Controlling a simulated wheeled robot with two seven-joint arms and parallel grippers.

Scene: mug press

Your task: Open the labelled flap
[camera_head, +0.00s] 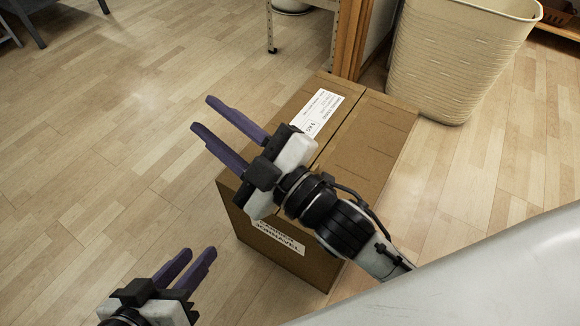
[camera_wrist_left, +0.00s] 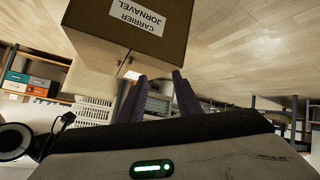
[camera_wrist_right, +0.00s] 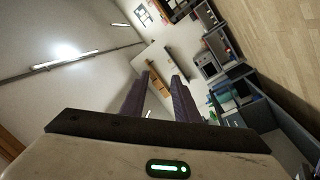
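A brown cardboard box (camera_head: 372,150) stands on the floor with its top flaps lying closed. A white printed label (camera_head: 322,110) lies on the top, on the far-left flap. My right gripper (camera_head: 222,120) is open and empty; in the head view it appears across the box's left part and hides some of the top. My left gripper (camera_head: 200,258) is open and empty, low in the head view, left of the box. In the left wrist view the box side (camera_wrist_left: 95,40) with a "CARRIER JORNAVEL" label (camera_wrist_left: 138,17) shows beyond the fingers. The right wrist view shows no box.
A beige ribbed bin (camera_head: 455,60) stands behind the box at the right. A wooden post (camera_head: 347,40) and a wheeled metal rack (camera_head: 300,8) stand behind it. The wooden floor (camera_head: 110,120) on the left is clear.

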